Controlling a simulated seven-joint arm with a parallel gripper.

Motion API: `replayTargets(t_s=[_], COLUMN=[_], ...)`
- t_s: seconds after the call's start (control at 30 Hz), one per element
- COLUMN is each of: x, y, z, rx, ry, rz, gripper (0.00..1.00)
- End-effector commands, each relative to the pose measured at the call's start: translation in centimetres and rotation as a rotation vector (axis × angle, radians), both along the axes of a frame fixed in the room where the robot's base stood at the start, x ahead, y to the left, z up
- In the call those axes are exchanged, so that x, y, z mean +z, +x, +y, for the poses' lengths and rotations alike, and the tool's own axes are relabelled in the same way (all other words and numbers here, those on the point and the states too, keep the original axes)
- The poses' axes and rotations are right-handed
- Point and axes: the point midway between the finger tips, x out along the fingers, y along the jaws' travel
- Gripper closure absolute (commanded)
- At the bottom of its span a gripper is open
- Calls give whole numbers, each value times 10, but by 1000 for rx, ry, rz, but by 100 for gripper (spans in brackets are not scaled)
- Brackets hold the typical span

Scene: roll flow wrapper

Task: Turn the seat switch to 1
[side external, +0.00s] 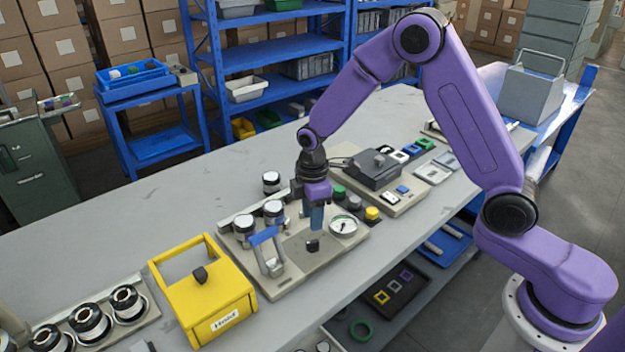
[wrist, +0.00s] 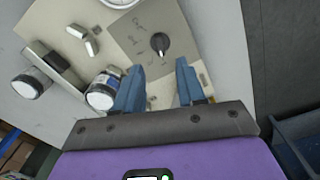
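The knob lies just beyond the fingertips and is not touched.
A round white gauge (side external: 343,226) sits right of the knob. A blue-and-grey upright frame (side external: 268,252) and white rollers (side external: 243,226) stand to the left. A yellow box (side external: 203,290) with its own black knob is at front left. The bench's front edge is near.

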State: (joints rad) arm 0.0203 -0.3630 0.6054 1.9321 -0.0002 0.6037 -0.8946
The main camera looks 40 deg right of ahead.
Motion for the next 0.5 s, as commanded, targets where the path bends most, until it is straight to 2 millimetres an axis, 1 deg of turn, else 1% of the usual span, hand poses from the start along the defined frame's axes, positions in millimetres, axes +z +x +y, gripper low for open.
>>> replayTargets(t_s=[0.03,0.1,0.3,0.4,0.5], x=[12,27,66,80,90], y=[1,1,1,1,1], z=[0,0,0,0,0], rx=[0,0,0,0,0], ry=[2,2,2,2,1], rz=[-6,-7,-6,-5,-3], gripper=[61,61,61,61,61])
